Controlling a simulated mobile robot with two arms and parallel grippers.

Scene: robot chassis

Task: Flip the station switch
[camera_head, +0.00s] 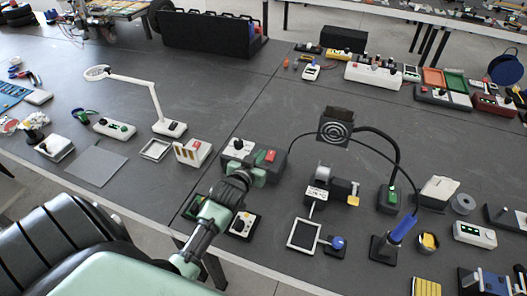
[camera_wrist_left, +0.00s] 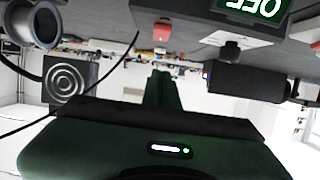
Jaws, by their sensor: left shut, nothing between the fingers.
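A dark station box (camera_head: 279,168) stands near the middle of the table, with a red switch (camera_head: 270,156) and a white panel with a black knob (camera_head: 239,147). My left gripper (camera_head: 262,173) is at the near side of this box, fingers shut and empty, partly covering its front. In the left wrist view, which is upside down, the shut fingers (camera_wrist_left: 165,88) point toward a red switch (camera_wrist_left: 162,30), with a gap visible in the picture. A green-lit "OFF" display (camera_wrist_left: 255,9) is at the top right there. I cannot tell whether fingers touch the box.
A white device (camera_head: 193,152) and a lamp (camera_head: 160,105) are to the left. A black crate (camera_head: 205,35) stands far back. The table's middle back is clear.

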